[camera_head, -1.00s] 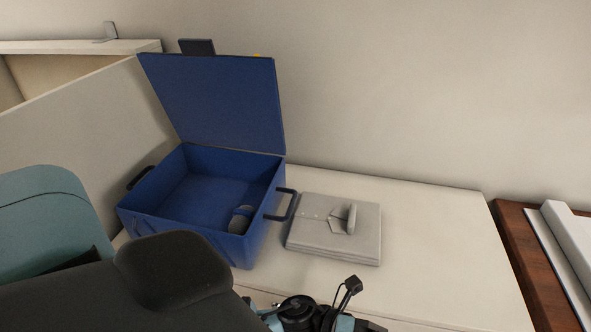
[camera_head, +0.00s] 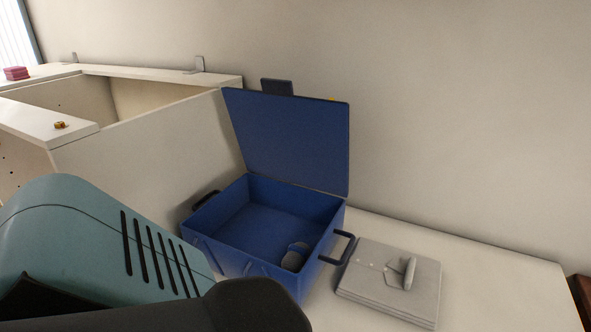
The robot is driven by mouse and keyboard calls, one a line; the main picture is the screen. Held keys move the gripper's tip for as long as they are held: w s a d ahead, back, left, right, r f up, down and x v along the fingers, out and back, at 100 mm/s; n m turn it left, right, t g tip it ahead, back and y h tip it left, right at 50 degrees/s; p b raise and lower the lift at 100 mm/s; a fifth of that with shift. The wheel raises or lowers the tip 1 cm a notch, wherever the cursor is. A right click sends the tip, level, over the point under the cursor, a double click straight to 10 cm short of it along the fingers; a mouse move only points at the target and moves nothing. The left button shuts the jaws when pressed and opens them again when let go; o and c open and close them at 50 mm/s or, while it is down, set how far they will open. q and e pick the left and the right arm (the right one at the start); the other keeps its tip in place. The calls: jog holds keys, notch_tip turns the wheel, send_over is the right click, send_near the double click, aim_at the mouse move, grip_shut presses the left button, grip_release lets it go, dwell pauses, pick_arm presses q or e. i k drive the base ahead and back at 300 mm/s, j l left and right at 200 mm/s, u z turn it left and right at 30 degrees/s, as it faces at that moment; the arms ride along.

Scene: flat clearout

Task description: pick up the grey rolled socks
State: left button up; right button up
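A small grey rounded bundle with a darker band (camera_head: 295,256) lies in the near right corner of the open blue box (camera_head: 213,256); it looks like rolled socks. A pale grey oval piece (camera_head: 409,272) stands on a folded light grey garment (camera_head: 385,303) to the right of the box; I cannot tell whether it is a separate item. My teal and black arm crosses the lower left and hides part of the box's near side. Neither gripper is in view.
The blue lid (camera_head: 290,142) stands open at the back. The white surface (camera_head: 480,270) right of the garment is clear.

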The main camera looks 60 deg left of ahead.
aim_at(298, 254)
jog(key=i+l+u, duration=0.1)
jog(key=u, duration=0.9)
